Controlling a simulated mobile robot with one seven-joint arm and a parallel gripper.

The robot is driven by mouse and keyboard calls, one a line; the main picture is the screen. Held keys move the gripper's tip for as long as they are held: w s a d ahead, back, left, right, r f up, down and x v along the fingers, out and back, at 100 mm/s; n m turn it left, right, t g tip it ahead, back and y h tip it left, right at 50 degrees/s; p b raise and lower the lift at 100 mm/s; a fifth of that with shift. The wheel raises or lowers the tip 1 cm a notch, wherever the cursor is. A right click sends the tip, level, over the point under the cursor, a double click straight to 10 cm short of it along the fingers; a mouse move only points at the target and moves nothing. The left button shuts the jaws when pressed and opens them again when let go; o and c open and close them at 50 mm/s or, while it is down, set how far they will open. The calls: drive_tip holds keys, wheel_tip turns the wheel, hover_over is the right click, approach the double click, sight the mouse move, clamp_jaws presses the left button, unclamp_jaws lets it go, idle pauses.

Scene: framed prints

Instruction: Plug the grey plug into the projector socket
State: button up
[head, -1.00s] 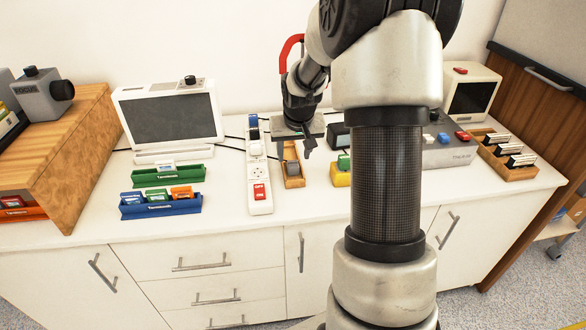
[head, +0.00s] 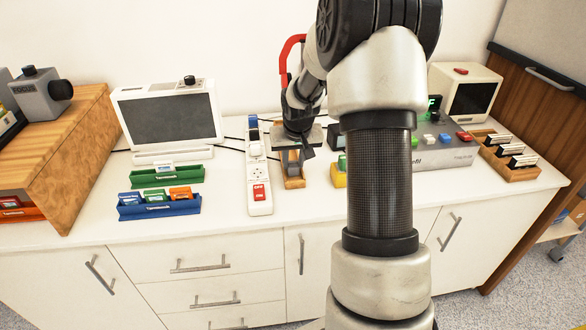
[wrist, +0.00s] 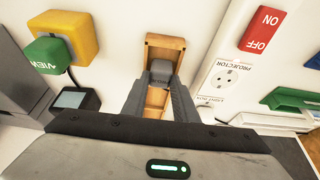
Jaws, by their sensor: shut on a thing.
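The grey plug (wrist: 161,70) sits in a small wooden tray (wrist: 165,42) in the wrist view. My gripper (wrist: 160,82) is shut on it, one finger on each side. In the head view my gripper (head: 292,167) is low over the wooden tray (head: 295,184), and the plug is mostly hidden. The projector socket (wrist: 228,78), a round face labelled PROJECTOR, is empty, on the white power strip (wrist: 240,55) beside the tray. In the head view the power strip (head: 260,208) stands just left of the tray.
The strip has a red ON/OFF switch (wrist: 262,28) and a blue plug (head: 253,122) at its far end. A yellow block with a green VIEW button (wrist: 48,55) stands on the tray's other side. Green (head: 185,178) and blue (head: 160,210) racks lie left of the strip.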

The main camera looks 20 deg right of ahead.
sight(293, 165)
drive_tip(key=shift+r, duration=0.1)
wheel_tip(293, 165, up, 10)
drive_tip(key=p, duration=0.2)
drive_tip(key=shift+p, duration=0.3)
drive_tip(key=shift+a, duration=0.1)
